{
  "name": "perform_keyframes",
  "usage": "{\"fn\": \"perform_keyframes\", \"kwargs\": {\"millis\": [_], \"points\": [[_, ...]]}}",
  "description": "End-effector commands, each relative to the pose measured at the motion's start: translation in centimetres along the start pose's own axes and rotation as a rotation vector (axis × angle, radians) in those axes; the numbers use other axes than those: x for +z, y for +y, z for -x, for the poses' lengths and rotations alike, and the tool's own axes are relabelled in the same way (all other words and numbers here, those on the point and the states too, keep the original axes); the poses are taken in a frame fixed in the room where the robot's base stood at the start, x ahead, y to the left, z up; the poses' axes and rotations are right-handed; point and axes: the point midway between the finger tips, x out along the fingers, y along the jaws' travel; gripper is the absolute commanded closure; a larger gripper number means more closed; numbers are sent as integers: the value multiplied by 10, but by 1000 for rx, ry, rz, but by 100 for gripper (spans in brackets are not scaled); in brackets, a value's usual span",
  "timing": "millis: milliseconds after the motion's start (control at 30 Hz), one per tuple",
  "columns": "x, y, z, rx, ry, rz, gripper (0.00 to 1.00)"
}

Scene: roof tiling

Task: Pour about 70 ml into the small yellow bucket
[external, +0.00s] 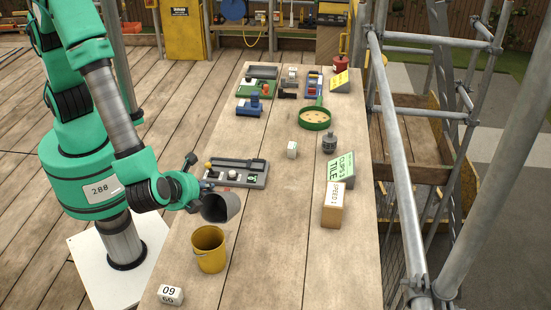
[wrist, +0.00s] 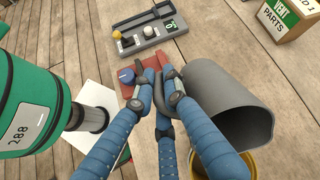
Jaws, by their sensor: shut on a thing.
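The small yellow bucket (external: 209,249) stands upright on the near left part of the wooden table; its inside shows no clear contents. A dark grey jug (external: 221,206) is held tilted above and slightly right of it, its open mouth turned down toward the near side. No stream of liquid shows. My gripper (external: 200,190) is shut on the jug's handle. In the wrist view the blue padded fingers of my gripper (wrist: 165,95) close round the handle, the jug (wrist: 225,110) is to the right, and the bucket's rim (wrist: 248,160) shows partly below it.
A white block marked 09 (external: 171,294) sits near the bucket. A cardboard box (external: 333,205) and a green sign (external: 341,170) stand at right. The table's near middle is clear.

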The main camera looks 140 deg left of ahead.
Motion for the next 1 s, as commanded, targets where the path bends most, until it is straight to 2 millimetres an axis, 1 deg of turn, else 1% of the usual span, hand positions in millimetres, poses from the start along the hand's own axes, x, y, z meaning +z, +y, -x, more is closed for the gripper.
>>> {"fn": "perform_keyframes", "kwargs": {"millis": [700, 1000], "points": [[0, 0, 0, 1, 1, 1, 100], [2, -2, 1, 25, 42, 3, 100]]}}
